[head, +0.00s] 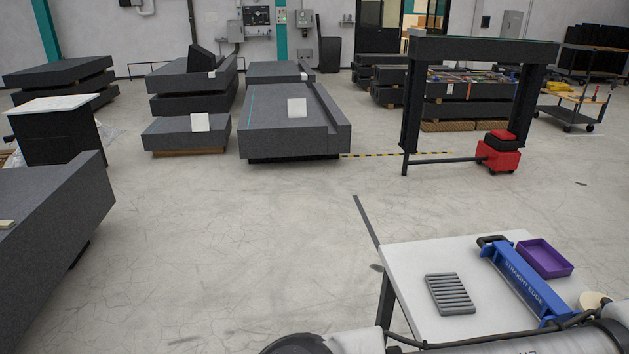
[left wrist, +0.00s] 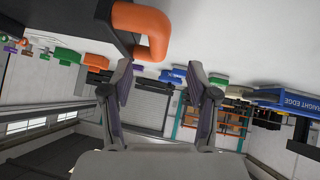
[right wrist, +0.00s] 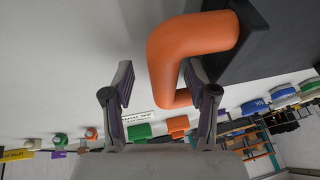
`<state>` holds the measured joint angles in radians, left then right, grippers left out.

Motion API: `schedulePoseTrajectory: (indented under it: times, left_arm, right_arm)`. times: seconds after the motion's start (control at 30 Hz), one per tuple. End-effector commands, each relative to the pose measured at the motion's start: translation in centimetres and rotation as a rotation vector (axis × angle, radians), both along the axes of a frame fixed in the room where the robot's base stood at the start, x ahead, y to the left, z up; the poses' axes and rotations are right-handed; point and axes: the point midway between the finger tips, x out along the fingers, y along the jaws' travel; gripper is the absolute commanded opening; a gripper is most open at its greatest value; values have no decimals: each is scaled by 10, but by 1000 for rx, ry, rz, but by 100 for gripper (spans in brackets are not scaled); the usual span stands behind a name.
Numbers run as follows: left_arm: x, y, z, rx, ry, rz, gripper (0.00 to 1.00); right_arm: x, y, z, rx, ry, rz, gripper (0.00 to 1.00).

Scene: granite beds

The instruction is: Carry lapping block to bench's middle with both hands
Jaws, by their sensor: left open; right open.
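The lapping block appears to be the dark block with thick orange handles. In the left wrist view the dark block (left wrist: 60,20) fills the upper left corner, and its orange handle (left wrist: 148,22) curves down ahead of the fingers. In the right wrist view the block (right wrist: 275,35) is at the upper right, with an orange handle (right wrist: 185,45). My left gripper (left wrist: 160,68) is open, its fingers apart and empty near the handle. My right gripper (right wrist: 158,68) is open, with the handle's bar ahead of and partly between its fingers. Neither gripper nor block shows in the head view.
A white-topped bench (head: 400,270) at the lower right carries a grey ribbed block (head: 450,294), a blue straight edge (head: 525,284) and a purple tray (head: 544,259). Granite beds (head: 290,135) stand further back. The floor (head: 230,240) between is clear.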

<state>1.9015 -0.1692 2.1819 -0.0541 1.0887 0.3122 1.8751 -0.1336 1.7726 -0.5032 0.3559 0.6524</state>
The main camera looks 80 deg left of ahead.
Motion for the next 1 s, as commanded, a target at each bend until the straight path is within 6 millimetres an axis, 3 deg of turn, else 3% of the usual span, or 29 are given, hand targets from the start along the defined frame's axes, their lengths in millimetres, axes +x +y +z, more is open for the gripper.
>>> schedulePoseTrajectory:
  times: [1.0]
  left_arm:
    - [0,0,0,0,0,0,59]
  right_arm:
    - [-17,-8,42,0,0,-1,58]
